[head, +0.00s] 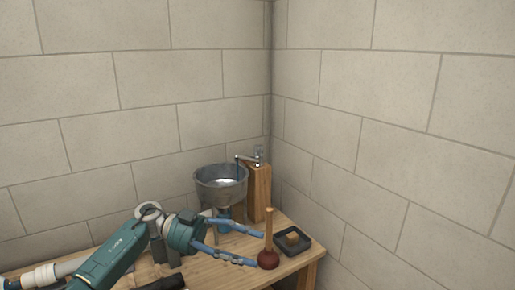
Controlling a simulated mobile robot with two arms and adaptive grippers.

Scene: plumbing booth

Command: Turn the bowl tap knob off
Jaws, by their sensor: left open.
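The metal bowl (221,187) stands at the back of the wooden table, near the wall corner. The tap (249,159) sits on top of a wooden post (258,192) to the right of the bowl, with its spout over the bowl. A small knob (259,150) seems to stand on the tap, too small to tell its setting. My left gripper (260,249) is open, in front of the bowl and below the tap, with its fingers pointing right. It is apart from the knob. My right gripper is not in view.
A plunger (268,255) with a wooden handle stands right by my left fingertips. A dark tray (292,242) holding a tan block (292,238) lies at the table's right end. A black object (166,284) lies at the front edge. Walls close off the back and right.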

